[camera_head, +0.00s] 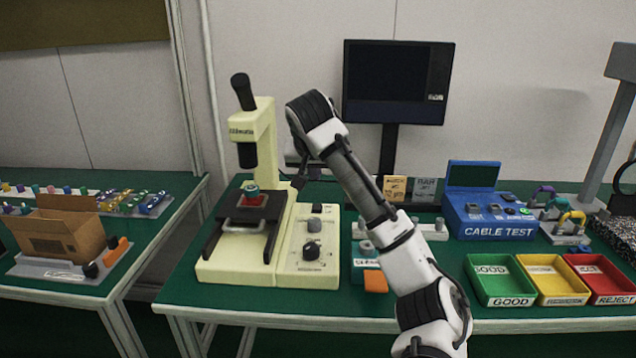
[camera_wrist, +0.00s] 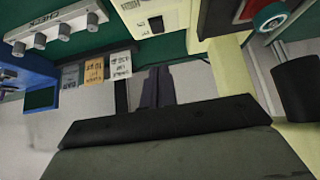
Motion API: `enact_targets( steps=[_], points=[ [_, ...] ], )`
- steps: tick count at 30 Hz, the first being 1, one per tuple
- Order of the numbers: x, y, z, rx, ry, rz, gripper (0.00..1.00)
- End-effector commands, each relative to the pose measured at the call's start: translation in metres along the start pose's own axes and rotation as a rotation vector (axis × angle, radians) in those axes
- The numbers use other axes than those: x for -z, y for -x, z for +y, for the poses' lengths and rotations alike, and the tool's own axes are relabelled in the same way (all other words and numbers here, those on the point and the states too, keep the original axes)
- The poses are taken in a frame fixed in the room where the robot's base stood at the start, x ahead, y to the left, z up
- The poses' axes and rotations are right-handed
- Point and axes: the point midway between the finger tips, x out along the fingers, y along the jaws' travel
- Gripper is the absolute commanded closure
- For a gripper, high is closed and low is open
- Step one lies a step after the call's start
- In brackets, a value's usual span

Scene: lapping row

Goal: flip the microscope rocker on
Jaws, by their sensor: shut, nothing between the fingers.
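The cream microscope (camera_head: 240,274) stands on the green bench left of my arm. In the wrist view the rocker (camera_wrist: 156,25) shows near the top on the cream panel. I cannot tell which way it is tipped. My gripper (camera_head: 298,182) is shut and empty, pointing down behind the rocker, just right of the microscope column. In the wrist view its dark fingers (camera_wrist: 156,72) are together, and a gap shows between their tips and the rocker.
The microscope stage (camera_head: 245,222) with a small round part is left of the rocker. A dark monitor (camera_head: 397,82) stands behind. A blue cable tester (camera_head: 490,215) and coloured trays (camera_head: 500,300) are to the right. A small block with an orange front (camera_head: 375,281) stands by the base.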

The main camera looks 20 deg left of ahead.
Motion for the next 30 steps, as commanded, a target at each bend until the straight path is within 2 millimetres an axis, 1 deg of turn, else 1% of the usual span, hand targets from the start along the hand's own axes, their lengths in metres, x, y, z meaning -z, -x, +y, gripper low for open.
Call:
enact_targets(
  steps=[1, 9, 12, 13, 16, 21, 30],
  points=[
    [-0.001, -0.010, 0.001, -0.002, -0.001, -0.004, 1.00],
    [0.000, -0.068, 0.001, -0.002, -0.001, -0.002, 1.00],
    [0.000, -0.087, 0.001, -0.002, -0.001, 0.000, 1.00],
    [-0.005, -0.091, 0.001, -0.002, 0.001, 0.000, 1.00],
    [-0.017, -0.101, 0.001, 0.000, 0.001, 0.001, 1.00],
    [-0.026, -0.110, 0.000, 0.001, 0.002, 0.003, 1.00],
    [-0.028, -0.112, -0.001, 0.002, 0.001, 0.003, 1.00]
  ],
)
